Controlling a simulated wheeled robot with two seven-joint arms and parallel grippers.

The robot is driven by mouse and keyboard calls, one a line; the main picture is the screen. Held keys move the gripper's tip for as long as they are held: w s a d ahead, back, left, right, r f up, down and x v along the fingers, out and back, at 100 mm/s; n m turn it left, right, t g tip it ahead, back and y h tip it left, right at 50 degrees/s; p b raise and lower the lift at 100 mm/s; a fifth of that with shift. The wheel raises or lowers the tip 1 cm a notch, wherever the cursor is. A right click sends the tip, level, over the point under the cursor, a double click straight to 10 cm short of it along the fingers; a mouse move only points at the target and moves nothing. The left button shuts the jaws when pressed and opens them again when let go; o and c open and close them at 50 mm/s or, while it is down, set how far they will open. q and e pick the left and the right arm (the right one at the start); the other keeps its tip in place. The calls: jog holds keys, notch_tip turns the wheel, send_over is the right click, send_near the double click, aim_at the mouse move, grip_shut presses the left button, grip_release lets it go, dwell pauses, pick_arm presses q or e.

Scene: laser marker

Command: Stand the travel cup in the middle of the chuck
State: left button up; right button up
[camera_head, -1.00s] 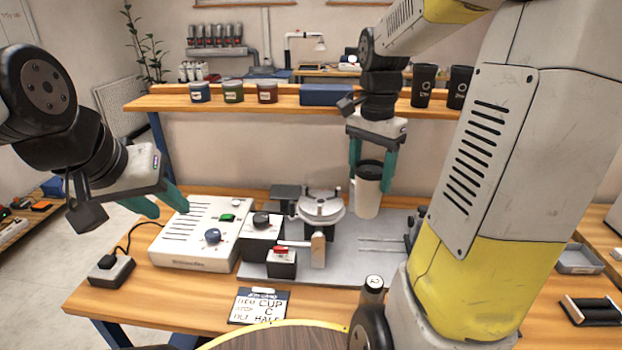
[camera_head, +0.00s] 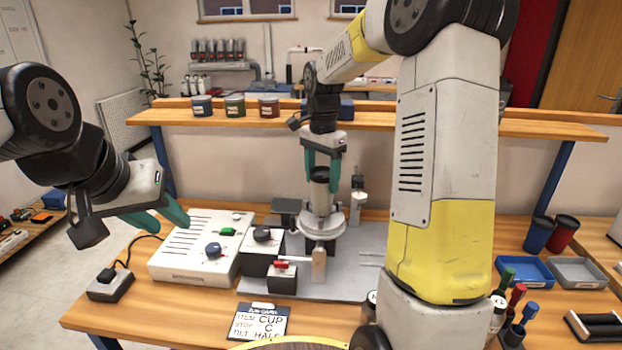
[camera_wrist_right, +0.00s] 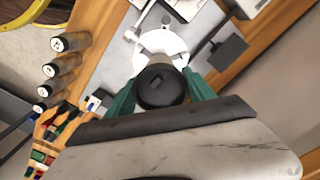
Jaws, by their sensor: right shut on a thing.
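The travel cup (camera_head: 319,193) is pale with a black lid and is upright. My right gripper (camera_head: 322,172) is shut on it near the lid, and the lid also shows in the right wrist view (camera_wrist_right: 160,88). The chuck (camera_head: 322,226) is a round silver plate with jaws on the marker's grey base. The cup is directly over the chuck in the head view; I cannot tell whether its bottom touches. The chuck shows partly behind the cup in the right wrist view (camera_wrist_right: 160,43). My left gripper (camera_head: 165,217) is open and empty over the white control box.
The white control box (camera_head: 200,250) stands left of the chuck. A knob box (camera_head: 262,250) and a red-switch box (camera_head: 282,278) are close beside it. A card (camera_head: 259,321) lies in front. Blue (camera_head: 524,271) and grey trays (camera_head: 579,271) are at the right.

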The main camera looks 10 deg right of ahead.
jog(key=shift+f, duration=0.55)
jog(key=shift+f, duration=0.15)
jog(key=o, duration=0.8)
